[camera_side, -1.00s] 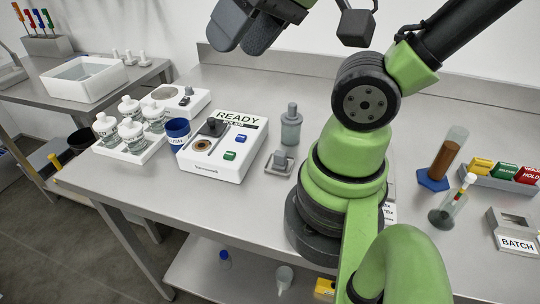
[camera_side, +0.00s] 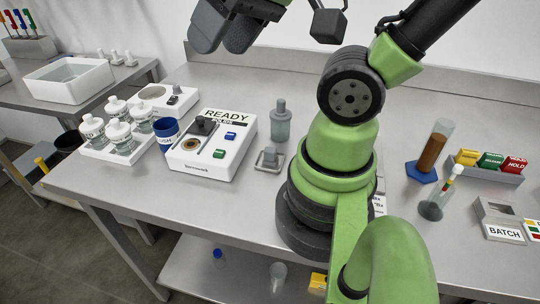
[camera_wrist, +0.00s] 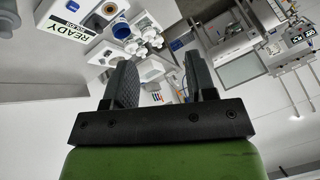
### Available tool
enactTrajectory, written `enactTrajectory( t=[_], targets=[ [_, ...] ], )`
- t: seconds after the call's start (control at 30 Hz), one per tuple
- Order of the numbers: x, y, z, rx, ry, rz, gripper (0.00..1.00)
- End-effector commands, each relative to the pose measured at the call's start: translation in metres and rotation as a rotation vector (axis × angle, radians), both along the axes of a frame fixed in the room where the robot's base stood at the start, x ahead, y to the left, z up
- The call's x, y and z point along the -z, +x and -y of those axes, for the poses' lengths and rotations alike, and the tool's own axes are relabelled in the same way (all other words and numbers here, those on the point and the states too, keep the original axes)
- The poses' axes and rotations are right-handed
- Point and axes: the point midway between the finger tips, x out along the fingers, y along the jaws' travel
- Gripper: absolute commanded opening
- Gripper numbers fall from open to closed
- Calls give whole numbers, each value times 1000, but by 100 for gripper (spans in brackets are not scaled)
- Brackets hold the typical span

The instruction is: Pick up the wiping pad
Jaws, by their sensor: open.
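A small grey block on a flat metal plate (camera_side: 270,159) lies on the bench right of the READY unit; it may be the wiping pad, but I cannot tell for certain. My gripper (camera_side: 224,30) is high above the bench at the top of the side view, behind and above the READY unit, well apart from the block. In the wrist view my gripper (camera_wrist: 162,82) shows two dark ribbed fingers spread apart with nothing between them. No pad is recognisable in the wrist view.
The white READY unit (camera_side: 188,166), a blue cup (camera_side: 167,130) and a white tray (camera_side: 88,149) of bottles stand left. A grey bottle (camera_side: 280,127) stands behind the block. A cylinder of brown liquid (camera_side: 433,154) stands right of my base. The bench front is clear.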

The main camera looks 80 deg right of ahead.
Motion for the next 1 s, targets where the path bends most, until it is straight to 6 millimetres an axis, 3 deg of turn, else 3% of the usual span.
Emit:
enactTrajectory(
  t=[0.27,0.5,0.7,1.0],
  targets=[
    [66,31,66,-41,-213,-244,51],
    [141,16,122,-186,-271,-468,51],
    [182,-6,141,-296,-247,-556,51],
    [210,-14,144,-337,-234,-577,51]
  ],
)
